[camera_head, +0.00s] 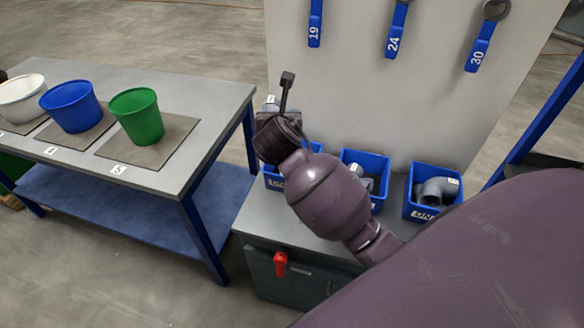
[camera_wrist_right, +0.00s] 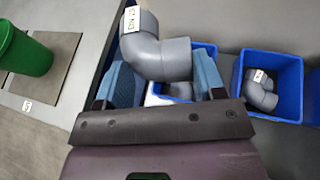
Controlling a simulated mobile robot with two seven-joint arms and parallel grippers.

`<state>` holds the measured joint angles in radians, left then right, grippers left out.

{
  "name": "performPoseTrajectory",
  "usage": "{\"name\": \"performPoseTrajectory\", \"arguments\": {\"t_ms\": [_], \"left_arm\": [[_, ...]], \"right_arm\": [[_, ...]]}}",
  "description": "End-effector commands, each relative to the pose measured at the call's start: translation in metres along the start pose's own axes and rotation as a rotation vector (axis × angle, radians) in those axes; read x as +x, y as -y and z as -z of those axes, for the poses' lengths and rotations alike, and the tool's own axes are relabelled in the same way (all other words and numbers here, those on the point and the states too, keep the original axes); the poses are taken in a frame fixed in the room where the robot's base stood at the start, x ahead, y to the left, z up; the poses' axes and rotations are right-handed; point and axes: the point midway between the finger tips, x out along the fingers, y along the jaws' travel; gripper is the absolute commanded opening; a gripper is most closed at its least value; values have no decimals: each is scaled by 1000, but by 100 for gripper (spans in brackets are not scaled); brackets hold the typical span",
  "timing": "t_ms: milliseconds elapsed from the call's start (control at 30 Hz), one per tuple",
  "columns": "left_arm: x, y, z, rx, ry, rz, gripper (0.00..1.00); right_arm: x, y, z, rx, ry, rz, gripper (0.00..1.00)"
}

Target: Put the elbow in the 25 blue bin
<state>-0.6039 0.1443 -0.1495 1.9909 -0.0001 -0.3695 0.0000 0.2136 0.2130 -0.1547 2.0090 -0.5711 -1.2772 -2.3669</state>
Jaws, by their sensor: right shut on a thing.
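My right gripper (camera_wrist_right: 165,78) is shut on a grey pipe elbow (camera_wrist_right: 162,57) with a white tag, seen between its blue fingers in the right wrist view. The elbow hangs above the leftmost blue bin (camera_head: 272,183), which my arm partly hides in the head view; its front label is mostly covered. A middle blue bin (camera_head: 378,161) and a right blue bin (camera_head: 411,205) stand beside it, each with grey elbows inside. Their full label numbers cannot be read, so which is the 25 bin cannot be told. My left gripper is not in view.
The bins stand on a grey bench against a pale panel with blue tagged handles (camera_head: 393,42). A second table (camera_head: 225,95) at left holds white, blue and green buckets (camera_head: 137,117). A red handle (camera_head: 280,264) sits on the bench front.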

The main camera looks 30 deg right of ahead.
Motion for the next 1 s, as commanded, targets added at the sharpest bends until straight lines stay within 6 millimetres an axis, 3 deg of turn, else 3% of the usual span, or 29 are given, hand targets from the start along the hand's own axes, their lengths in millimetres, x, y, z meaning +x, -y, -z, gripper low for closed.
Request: {"name": "performPoseTrajectory", "arguments": {"t_ms": [33,200,433,1000], "left_arm": [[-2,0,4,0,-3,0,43],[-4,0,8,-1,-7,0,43],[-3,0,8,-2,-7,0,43],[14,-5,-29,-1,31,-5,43]], "right_arm": [[5,2,-11,30,-2,51,39],[20,13,-24,89,0,198,39],[29,19,-19,114,2,273,39],[74,20,91,112,0,273,38]]}}
